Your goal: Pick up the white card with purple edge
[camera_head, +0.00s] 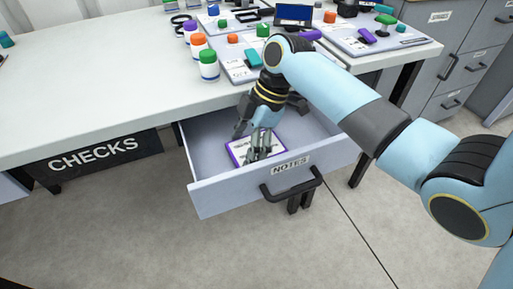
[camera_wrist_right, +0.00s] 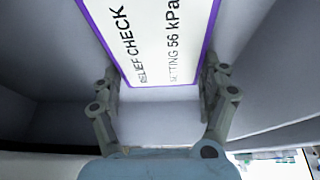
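The white card with purple edge (camera_head: 239,149) lies in the open drawer (camera_head: 232,194) labelled "NOTES". In the right wrist view the card (camera_wrist_right: 150,35) reads "RELIEF CHECK" and "SETTING 56 kPa". My right gripper (camera_head: 258,153) reaches down into the drawer over the card and hides part of it. In the wrist view its two fingers (camera_wrist_right: 160,70) are spread apart, one on each side of the card's near end. The left finger shows a gap to the card; whether the right finger touches it I cannot tell. My left gripper is not in view.
The drawer's front wall and dark handle (camera_head: 292,187) are close to my right gripper. The white worktop (camera_head: 110,90) above holds bottles with coloured caps (camera_head: 208,66) and trays of small parts. A "CHECKS" panel (camera_head: 93,155) is at the left. Grey cabinets (camera_head: 465,50) stand at the right.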

